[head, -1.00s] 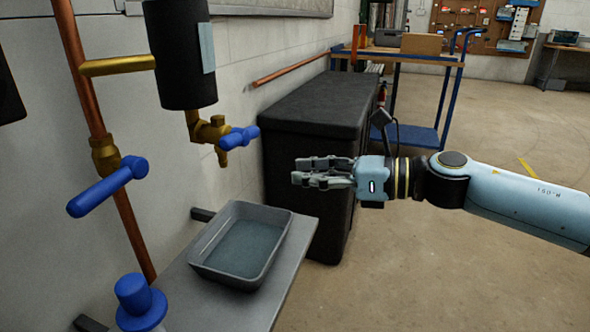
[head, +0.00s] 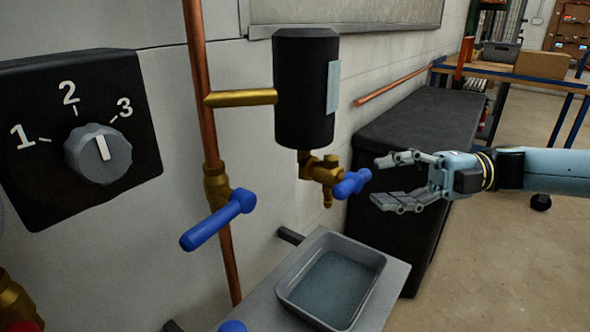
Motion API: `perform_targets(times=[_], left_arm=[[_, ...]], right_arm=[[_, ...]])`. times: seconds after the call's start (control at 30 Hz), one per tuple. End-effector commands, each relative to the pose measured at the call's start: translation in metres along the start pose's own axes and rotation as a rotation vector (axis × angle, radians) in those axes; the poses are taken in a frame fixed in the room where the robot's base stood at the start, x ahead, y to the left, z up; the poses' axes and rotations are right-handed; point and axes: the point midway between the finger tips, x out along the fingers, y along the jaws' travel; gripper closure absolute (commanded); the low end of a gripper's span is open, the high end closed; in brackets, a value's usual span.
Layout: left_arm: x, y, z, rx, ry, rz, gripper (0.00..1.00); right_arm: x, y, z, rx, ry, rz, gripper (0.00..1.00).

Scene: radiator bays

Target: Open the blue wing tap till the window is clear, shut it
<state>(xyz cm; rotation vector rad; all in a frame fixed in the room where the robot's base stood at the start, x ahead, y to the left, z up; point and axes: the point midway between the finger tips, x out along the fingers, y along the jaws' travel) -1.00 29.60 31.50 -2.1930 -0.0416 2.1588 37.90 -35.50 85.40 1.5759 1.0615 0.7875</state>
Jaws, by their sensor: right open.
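The blue wing tap (head: 352,184) sits on a brass drain fitting (head: 322,170) under a black cylinder (head: 303,90). The cylinder has a pale blue-grey window strip (head: 333,87) on its right side, with no clear level readable in it. No stream shows below the brass spout. My right gripper (head: 384,181) is open and empty, its fingers pointing left with their tips just right of the tap, seemingly apart from it. My left gripper is not in view.
A grey tray (head: 368,252) with bluish liquid stands on a shelf below the spout. A blue lever (head: 218,220) sits on the copper pipe (head: 197,90) to the left. A dark bin (head: 420,140) stands behind my gripper.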

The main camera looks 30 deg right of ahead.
Motion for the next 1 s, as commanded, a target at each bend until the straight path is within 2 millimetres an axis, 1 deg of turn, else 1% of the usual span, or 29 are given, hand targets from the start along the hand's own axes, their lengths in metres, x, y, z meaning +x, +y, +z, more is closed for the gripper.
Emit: perform_targets(times=[0.07, 0.17, 0.3, 0.5, 0.63, 0.8, 1.0], left_arm=[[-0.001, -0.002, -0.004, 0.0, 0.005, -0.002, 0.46], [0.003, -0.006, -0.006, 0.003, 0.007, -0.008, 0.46], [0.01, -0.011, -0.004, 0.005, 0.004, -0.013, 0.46], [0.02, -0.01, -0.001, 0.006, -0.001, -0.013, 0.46], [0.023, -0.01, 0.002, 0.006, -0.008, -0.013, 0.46], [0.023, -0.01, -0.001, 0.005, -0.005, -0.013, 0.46], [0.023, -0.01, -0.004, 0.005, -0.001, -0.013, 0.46]], right_arm=[[0.002, 0.001, -0.001, -0.001, 0.001, -0.007, 0.56], [0.012, -0.001, -0.001, -0.002, 0.003, -0.005, 0.56], [0.038, -0.002, -0.001, -0.004, 0.002, -0.002, 0.56], [0.078, -0.002, -0.001, -0.005, 0.002, -0.002, 0.56], [0.096, -0.002, -0.001, -0.004, 0.002, -0.003, 0.56], [0.107, -0.001, -0.001, -0.004, 0.0, -0.006, 0.56], [0.108, -0.001, -0.001, -0.004, 0.0, -0.008, 0.56]])
